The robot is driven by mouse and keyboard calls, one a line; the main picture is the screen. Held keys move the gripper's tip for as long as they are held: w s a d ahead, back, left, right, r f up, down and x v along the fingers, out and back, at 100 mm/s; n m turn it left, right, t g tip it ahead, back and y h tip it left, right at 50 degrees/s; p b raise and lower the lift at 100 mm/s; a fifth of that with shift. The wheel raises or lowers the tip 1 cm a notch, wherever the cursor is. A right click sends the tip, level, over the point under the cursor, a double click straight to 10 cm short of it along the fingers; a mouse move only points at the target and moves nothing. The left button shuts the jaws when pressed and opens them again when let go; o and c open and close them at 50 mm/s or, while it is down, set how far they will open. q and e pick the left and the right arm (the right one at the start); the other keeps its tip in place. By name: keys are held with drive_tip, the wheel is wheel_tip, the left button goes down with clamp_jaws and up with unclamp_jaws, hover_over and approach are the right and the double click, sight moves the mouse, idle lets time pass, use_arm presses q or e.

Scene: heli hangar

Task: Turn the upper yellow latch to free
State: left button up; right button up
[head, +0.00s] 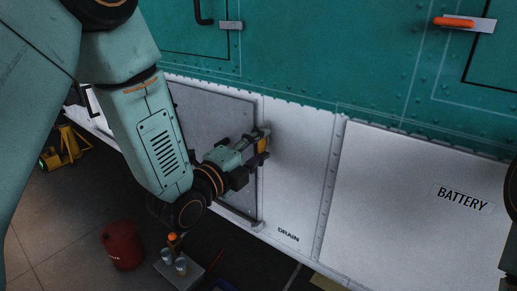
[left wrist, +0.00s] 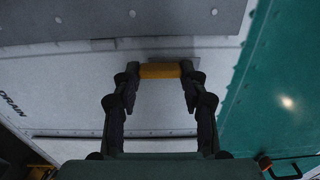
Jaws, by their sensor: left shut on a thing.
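The upper yellow latch (head: 263,146) sits at the right edge of a grey panel door (head: 205,115) on the white lower side of the helicopter. My left gripper (head: 258,142) reaches it from the left and is shut on it. In the left wrist view, the latch (left wrist: 160,71) is a yellow bar spanning between the two fingertips of my left gripper (left wrist: 160,78), with a finger at each end. A grey plate shows behind it. The fingers hide part of the latch in the head view. A lower latch and my right gripper are not in view.
The white panel marked BATTERY (head: 420,195) is to the right, and the DRAIN label (head: 288,235) is below. An orange handle (head: 455,22) is on the teal skin above.

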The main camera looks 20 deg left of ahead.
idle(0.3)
use_arm(q)
drive_tip(key=o, duration=1.1)
drive_tip(key=shift+o, duration=0.2)
drive_tip(key=v, duration=0.7)
drive_tip(key=shift+s, duration=0.2)
drive_tip(key=shift+a, duration=0.1)
